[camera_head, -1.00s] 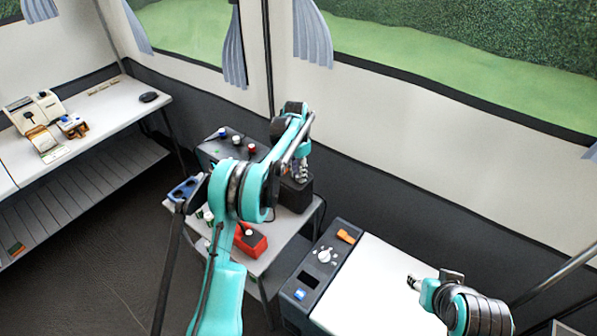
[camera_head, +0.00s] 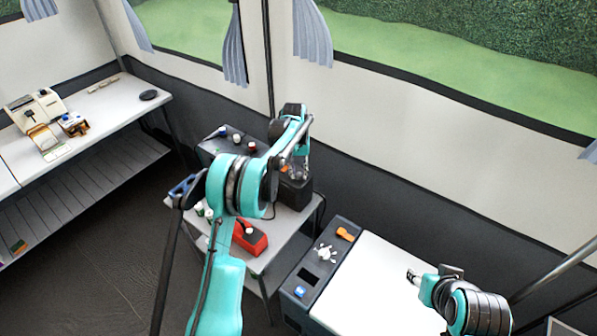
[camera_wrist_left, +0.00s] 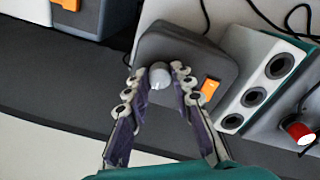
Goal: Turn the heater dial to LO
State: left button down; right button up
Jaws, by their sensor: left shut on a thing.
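The heater dial is a light grey round knob (camera_wrist_left: 158,79) on a dark grey box (camera_wrist_left: 190,45), seen in the left wrist view. The box also carries an orange switch (camera_wrist_left: 210,88). My left gripper (camera_wrist_left: 157,71) has one finger on each side of the knob and is shut on it. In the head view the left gripper (camera_head: 297,172) is at the top of the dark box (camera_head: 293,197), and the knob is hidden there. No LO mark is readable. My right gripper (camera_head: 412,277) is over the white top at lower right, away from the box.
A grey table (camera_head: 290,232) holds the box, a red device (camera_head: 250,240) and a dark unit with coloured knobs (camera_head: 237,140). A white-topped unit (camera_head: 375,290) with its own white dial (camera_head: 325,253) stands at the right. Cables (camera_wrist_left: 262,15) lie near the box.

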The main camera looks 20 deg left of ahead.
aim_at(297, 174)
pick_arm(q)
jog(key=shift+n, duration=0.3)
jog(key=c, duration=1.3)
grip_release()
jog(key=r, duration=1.2)
jog(key=shift+s+a, duration=0.1)
jog(key=shift+a, duration=0.2)
